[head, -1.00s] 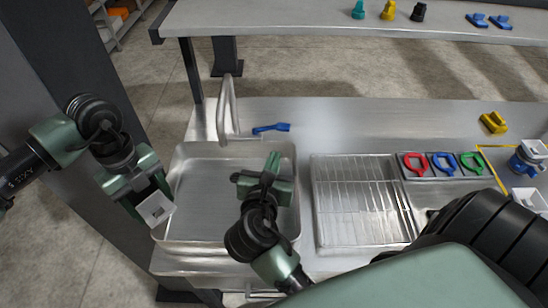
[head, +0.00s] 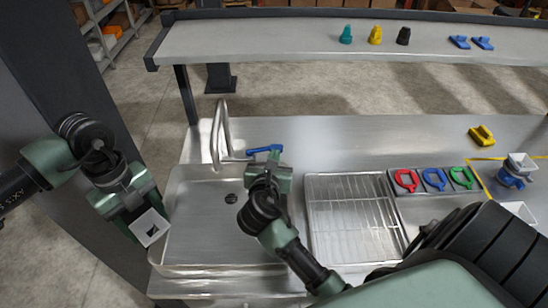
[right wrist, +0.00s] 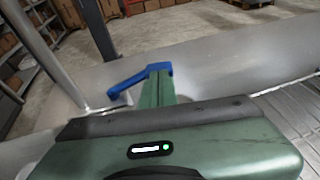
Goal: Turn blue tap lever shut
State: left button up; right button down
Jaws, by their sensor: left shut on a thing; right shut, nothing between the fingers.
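The blue tap lever (head: 264,149) extends to the right from the foot of the metal faucet (head: 222,135) behind the sink (head: 205,240). My right gripper (head: 272,163) is shut and empty, just in front of the lever's right end. In the right wrist view the lever (right wrist: 125,82) slants across, and the shut fingertips (right wrist: 160,76) overlap its right end. I cannot tell whether they touch it. My left gripper (head: 143,217) is shut on a white square cup (head: 151,227) over the sink's left edge.
A wire rack (head: 350,215) lies right of the sink. Red, blue and green rings (head: 434,179) sit in a tray beyond it. A yellow part (head: 482,135) and a blue-and-white device (head: 515,172) stand further right. A raised shelf (head: 280,42) runs behind.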

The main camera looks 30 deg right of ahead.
jog(key=p, duration=0.2)
jog(key=d+p, duration=0.1)
jog(key=shift+w+d+r+p, duration=0.15)
jog(key=shift+w+r+p, duration=0.15)
jog(key=shift+p, duration=0.1)
jog(key=shift+d+f, duration=0.2)
